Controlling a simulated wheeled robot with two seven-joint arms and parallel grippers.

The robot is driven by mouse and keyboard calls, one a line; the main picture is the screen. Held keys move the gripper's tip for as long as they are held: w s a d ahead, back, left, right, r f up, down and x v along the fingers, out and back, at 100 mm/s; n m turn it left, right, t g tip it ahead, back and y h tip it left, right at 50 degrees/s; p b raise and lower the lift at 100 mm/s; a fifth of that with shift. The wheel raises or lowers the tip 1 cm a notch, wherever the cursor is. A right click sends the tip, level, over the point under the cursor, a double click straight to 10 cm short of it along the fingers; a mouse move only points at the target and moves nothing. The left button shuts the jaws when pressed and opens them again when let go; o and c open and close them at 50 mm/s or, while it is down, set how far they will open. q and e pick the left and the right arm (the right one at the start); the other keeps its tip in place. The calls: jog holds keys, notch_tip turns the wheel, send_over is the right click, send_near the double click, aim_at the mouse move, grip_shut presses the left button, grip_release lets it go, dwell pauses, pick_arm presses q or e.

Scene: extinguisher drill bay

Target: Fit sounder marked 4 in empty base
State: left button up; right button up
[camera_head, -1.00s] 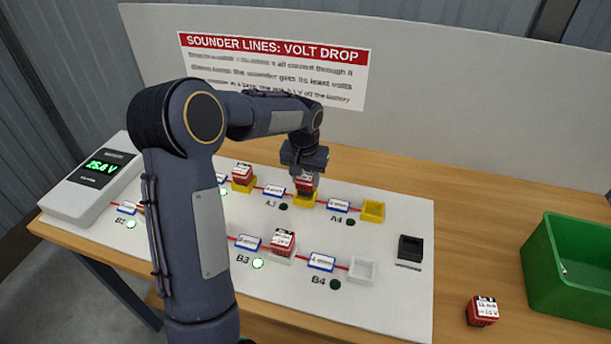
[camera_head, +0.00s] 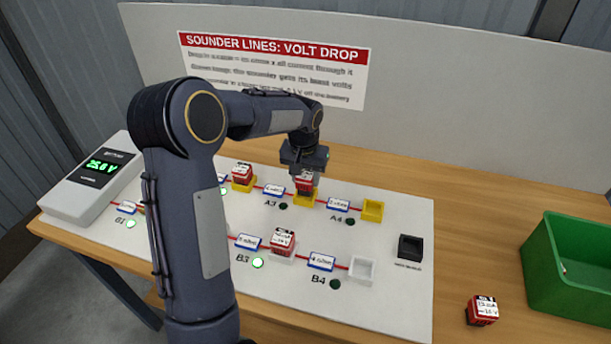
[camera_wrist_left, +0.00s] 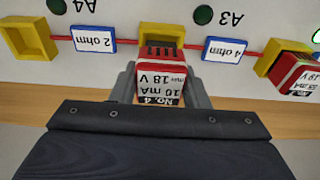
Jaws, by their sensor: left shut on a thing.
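The red sounder with a white label (camera_wrist_left: 160,92) reads "No. 4, 10 mA, 18 V" in the left wrist view. My left gripper (camera_head: 305,172) is shut on it. In the head view this sounder (camera_head: 304,184) is at the yellow base by A3 (camera_head: 305,200); the base also shows behind it in the wrist view (camera_wrist_left: 161,32). I cannot tell whether it is seated or just above the base. The lamp by A3 (camera_head: 283,206) is dark. The yellow base by A4 (camera_head: 372,211) and the white base by B4 (camera_head: 361,270) are empty. My right gripper is not in view.
Sounders sit in the neighbouring yellow base (camera_head: 242,175) and the white base by B3 (camera_head: 283,241). A black holder (camera_head: 409,247) is on the board's right. A loose red sounder (camera_head: 482,310) lies near the green bin (camera_head: 575,275). The meter (camera_head: 95,175) reads about 25 V.

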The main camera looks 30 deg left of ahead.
pick_arm(q)
jog(key=shift+f+b, duration=1)
jog(key=shift+f, duration=0.35)
dwell(0.8)
jog(key=o, duration=1.4)
jog(key=shift+o, duration=0.2)
jog(key=shift+r+p, duration=2.65)
jog(key=shift+r, duration=0.9)
